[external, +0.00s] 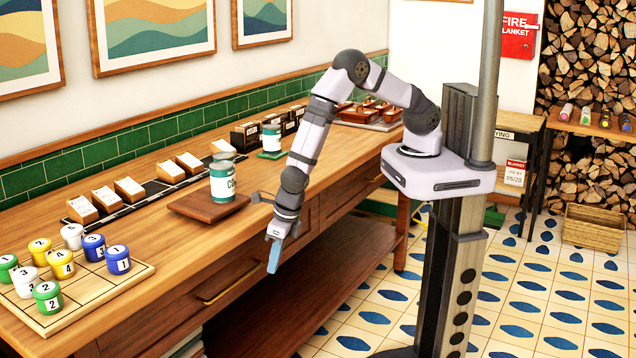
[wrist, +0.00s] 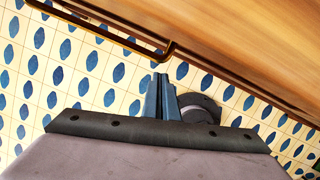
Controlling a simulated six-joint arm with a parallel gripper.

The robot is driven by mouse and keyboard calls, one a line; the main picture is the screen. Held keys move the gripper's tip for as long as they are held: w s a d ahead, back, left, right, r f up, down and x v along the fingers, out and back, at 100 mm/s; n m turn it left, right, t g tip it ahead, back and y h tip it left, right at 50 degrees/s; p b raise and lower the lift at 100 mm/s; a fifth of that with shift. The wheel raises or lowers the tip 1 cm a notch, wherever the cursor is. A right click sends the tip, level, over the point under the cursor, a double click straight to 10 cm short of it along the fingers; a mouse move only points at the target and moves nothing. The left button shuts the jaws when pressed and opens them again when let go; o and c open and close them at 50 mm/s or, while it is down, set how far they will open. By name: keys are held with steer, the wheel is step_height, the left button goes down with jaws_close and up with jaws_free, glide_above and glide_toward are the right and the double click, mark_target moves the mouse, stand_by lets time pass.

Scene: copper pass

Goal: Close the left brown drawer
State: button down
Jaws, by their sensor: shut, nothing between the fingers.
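The left brown drawer (external: 190,304) is in the front of the long wooden table, with a brass bar handle (external: 230,284). How far it stands out is hard to tell. My gripper (external: 273,258) hangs in front of the table, pointing down, to the right of that handle and apart from it. Its blue fingers are shut and empty. In the wrist view the fingers (wrist: 160,90) are together above the tiled floor, below a wooden edge and a copper-coloured bar handle (wrist: 115,38). A second drawer (external: 340,195) shows farther right, partly behind my arm.
On the table are a board with numbered jars (external: 108,285), a wooden stand with a green-and-white tin (external: 222,182), and several card blocks (external: 130,188). A lower shelf (external: 310,290) lies under the table. The floor in front is clear.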

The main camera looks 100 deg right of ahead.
steer(key=s+a+r, duration=0.2)
steer(key=s+r, duration=0.2)
steer(key=r, duration=0.5)
steer(key=shift+a, duration=0.15)
steer(key=shift+s, duration=0.1)
